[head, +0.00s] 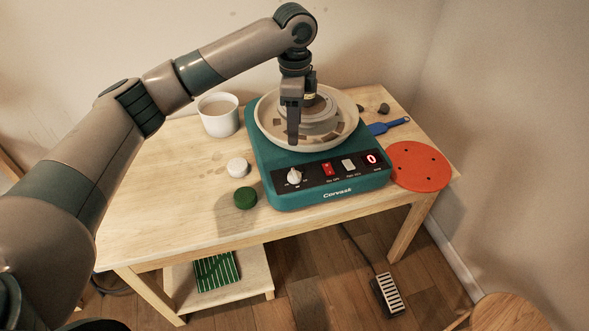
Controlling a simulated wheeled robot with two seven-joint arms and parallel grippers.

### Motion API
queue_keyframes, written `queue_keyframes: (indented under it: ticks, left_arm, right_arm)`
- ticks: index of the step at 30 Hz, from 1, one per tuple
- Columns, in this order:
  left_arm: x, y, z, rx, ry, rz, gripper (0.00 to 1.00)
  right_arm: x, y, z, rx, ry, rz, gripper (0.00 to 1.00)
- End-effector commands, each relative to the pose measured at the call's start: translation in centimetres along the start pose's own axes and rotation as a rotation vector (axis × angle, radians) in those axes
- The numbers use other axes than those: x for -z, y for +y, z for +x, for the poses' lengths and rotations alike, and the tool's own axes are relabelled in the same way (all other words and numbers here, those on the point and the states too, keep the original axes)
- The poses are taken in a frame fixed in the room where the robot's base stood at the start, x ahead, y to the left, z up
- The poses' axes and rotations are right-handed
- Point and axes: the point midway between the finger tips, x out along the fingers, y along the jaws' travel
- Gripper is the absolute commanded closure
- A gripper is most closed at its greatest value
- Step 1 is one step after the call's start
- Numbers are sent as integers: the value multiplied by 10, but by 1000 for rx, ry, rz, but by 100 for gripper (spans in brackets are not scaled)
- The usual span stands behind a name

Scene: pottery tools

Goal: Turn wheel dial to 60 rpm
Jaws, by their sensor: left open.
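The teal pottery wheel (259,161) stands on the wooden table with its dark control panel facing me. The white dial (294,176) is at the left end of the panel, and its pointer direction is too small to read surely. A red rocker switch (327,168) and a white switch (348,164) sit to its right. The red display (372,159) shows 0. My left gripper (292,140) points down over the wheel's cream splash pan (347,108), above and behind the dial, apart from it. It is open with nothing seen between its fingers. My right gripper is out of view.
A red disc (419,166) and blue-handled tool (388,126) lie right. A pedal (387,294) is on the floor.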

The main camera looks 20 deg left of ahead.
Motion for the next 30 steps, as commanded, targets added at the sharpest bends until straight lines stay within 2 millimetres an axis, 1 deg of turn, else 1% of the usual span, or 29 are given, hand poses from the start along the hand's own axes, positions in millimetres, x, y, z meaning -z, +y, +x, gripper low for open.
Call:
queue_keyframes:
  ticks: [5, 11, 21, 26, 28, 30]
  left_arm:
    - [-1, 1, 20, -4, -2, 0, 49]
    - [-1, 1, 53, -4, -3, 0, 49]
    - [0, 2, 115, -4, -2, 0, 49]
    - [-1, 1, 140, -3, -2, -1, 49]
    - [0, 1, 149, -3, -1, -1, 49]
    - [-1, 1, 155, -2, -2, 0, 49]
  right_arm:
    - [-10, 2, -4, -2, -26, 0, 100]
    - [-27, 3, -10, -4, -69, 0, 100]
    - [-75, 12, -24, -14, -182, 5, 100]
    - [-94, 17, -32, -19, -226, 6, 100]
    - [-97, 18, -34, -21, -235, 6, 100]
    - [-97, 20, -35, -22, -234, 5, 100]
